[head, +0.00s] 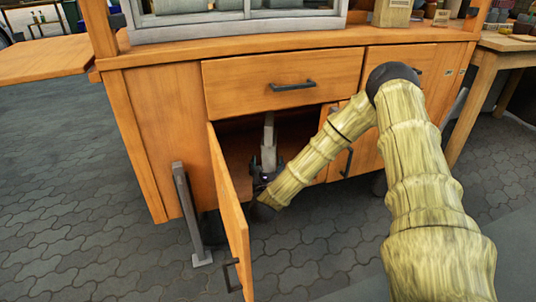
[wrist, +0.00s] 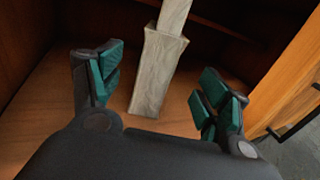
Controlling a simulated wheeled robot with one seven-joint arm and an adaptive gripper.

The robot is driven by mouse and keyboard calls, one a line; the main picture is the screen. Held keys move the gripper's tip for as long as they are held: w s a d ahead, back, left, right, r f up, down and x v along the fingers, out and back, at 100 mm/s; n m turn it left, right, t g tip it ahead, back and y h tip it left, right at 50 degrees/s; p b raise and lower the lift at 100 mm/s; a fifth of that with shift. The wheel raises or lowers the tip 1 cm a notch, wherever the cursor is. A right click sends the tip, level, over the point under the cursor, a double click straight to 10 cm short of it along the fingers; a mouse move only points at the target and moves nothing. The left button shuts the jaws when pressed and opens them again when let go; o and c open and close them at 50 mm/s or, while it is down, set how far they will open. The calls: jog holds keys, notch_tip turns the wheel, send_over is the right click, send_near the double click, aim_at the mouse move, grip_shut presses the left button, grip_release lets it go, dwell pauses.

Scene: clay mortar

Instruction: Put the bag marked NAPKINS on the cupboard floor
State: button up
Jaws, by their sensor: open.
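My gripper (head: 262,182) is inside the open cupboard. In the wrist view its green-padded fingers (wrist: 162,72) are spread wide. Between and beyond them a tall, narrow grey-beige object (wrist: 155,70) with a thinner upper part stands on the brown cupboard floor (wrist: 60,95). There is a gap on both sides of it. It also shows in the head view (head: 268,150). I cannot read a mark on it, so I cannot tell whether it is the NAPKINS bag. A brown paper bag (head: 393,12) with a small label stands on the countertop; its words are too small to read.
The left cupboard door (head: 232,215) hangs open toward me, left of my arm, and shows at the right in the wrist view (wrist: 292,75). A closed drawer (head: 285,80) is above the opening. Other small items stand on the countertop (head: 300,40).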

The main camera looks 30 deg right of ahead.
jog(key=shift+p+v, duration=0.65)
jog(key=shift+v, duration=2)
jog(key=shift+c, duration=0.4)
